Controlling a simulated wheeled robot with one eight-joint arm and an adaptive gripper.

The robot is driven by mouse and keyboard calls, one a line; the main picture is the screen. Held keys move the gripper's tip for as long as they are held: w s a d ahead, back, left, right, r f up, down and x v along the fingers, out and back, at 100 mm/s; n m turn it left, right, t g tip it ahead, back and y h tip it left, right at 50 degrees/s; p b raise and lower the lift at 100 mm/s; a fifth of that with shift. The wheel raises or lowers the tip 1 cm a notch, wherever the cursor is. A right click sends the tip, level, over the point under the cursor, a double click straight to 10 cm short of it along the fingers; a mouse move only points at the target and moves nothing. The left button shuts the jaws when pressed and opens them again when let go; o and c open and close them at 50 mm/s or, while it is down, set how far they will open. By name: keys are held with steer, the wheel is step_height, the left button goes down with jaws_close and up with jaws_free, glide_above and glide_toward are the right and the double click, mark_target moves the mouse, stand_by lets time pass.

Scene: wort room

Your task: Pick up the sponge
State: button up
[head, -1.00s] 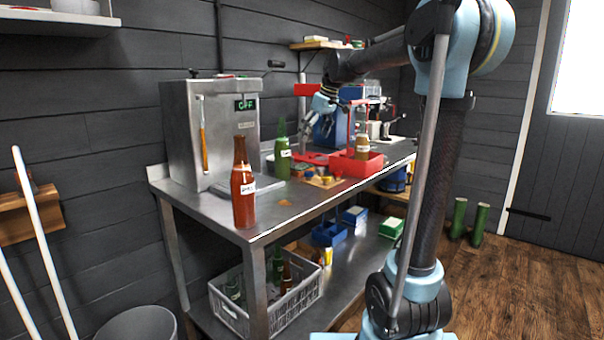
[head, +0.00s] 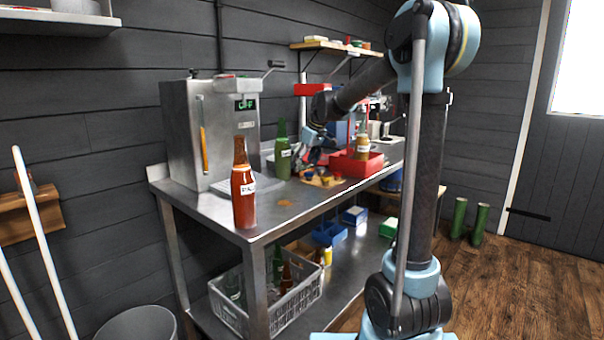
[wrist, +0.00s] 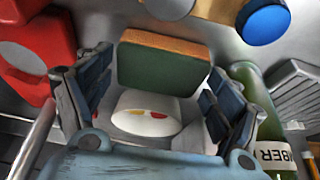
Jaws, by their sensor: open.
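The sponge (wrist: 165,62), a block with a green face and an orange-brown edge, shows in the wrist view at upper centre, on the metal bench. My gripper (wrist: 157,80) is open, with one dark finger to the left of the sponge and one to the right. The sponge appears between or just past the fingertips, and nothing is gripped. A white rounded thing with red and yellow marks (wrist: 145,113) shows nearer the palm.
A green bottle (wrist: 262,120) stands close to the right finger in the wrist view. A red object (wrist: 35,55) lies to the left. On the bench (head: 205,203) are a red-brown bottle (head: 243,195), a red crate (head: 357,166) and a steel machine (head: 222,130).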

mark_target(303, 166)
steer(key=shift+w+a+f, duration=0.15)
steer(key=shift+f, duration=0.45)
steer(key=c, duration=0.4)
step_height(303, 166, up, 18)
steer(key=shift+r, duration=0.1)
steer(key=shift+o, duration=0.5)
